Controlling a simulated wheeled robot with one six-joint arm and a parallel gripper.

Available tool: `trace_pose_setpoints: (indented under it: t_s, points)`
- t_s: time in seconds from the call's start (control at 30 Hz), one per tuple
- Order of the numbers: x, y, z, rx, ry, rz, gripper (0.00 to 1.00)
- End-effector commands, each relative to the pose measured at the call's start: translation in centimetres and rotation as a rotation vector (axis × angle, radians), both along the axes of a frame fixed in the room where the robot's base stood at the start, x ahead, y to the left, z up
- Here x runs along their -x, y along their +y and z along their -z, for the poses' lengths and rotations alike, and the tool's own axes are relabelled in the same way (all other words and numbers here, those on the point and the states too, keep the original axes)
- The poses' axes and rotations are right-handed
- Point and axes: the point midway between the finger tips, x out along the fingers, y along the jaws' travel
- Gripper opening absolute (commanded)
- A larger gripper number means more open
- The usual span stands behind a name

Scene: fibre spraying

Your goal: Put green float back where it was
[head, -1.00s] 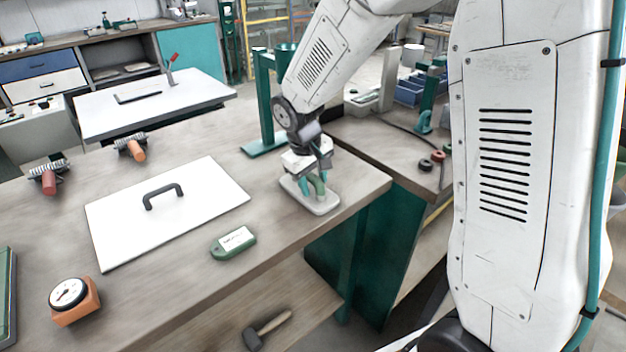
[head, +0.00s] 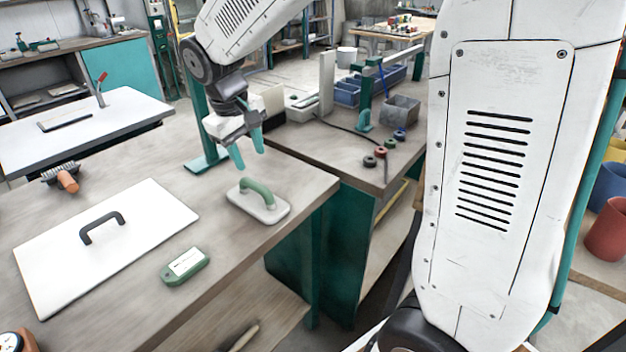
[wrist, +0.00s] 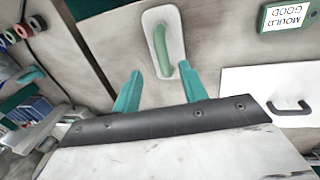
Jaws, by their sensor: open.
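The green float, a pale plate with a green handle (head: 257,193), lies flat on the workbench near its right corner. It also shows in the wrist view (wrist: 163,45), ahead of the fingers. My gripper (head: 251,158) is open and empty above and behind the float, apart from it. In the wrist view its two teal fingers (wrist: 161,90) are spread, with the lower end of the handle just beyond them.
A white board with a black handle (head: 50,262) and a green label tag (head: 185,266) lie left of the float. A teal stand (head: 201,120) rises behind. A side bench to the right carries several spools (head: 381,152) and bins (head: 400,110). Bare benchtop surrounds the float.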

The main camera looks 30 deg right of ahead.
Motion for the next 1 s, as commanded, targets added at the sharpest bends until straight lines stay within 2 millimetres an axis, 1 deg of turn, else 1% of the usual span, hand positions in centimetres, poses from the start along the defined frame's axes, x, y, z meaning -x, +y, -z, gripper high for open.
trace_pose_setpoints:
  t_s: [0.07,0.17,0.27,0.3,0.37,0.4,0.5,0.6,0.7,0.8,0.9,1.0]
  points:
    - [1.4,-0.6,-1.0,-0.009,-0.008,0.018,0.43]
    - [4.7,-1.8,-2.8,-0.032,-0.02,0.057,0.43]
    - [9.2,-3.1,-4.5,-0.062,-0.034,0.108,0.43]
    - [11.1,-3.5,-4.9,-0.076,-0.039,0.13,0.43]
    - [13.9,-4.1,-5.4,-0.095,-0.045,0.158,0.43]
    - [15.7,-4.4,-5.6,-0.11,-0.051,0.178,0.43]
    - [20.0,-4.9,-5.7,-0.142,-0.064,0.222,0.43]
    - [23.5,-5.1,-5.2,-0.171,-0.073,0.256,0.43]
    - [25.9,-5.1,-4.7,-0.191,-0.078,0.279,0.43]
    - [27.2,-5.0,-4.3,-0.203,-0.083,0.293,0.43]
    - [27.7,-5.0,-4.1,-0.208,-0.081,0.299,0.43]
    - [27.8,-5.0,-4.1,-0.208,-0.081,0.299,0.43]
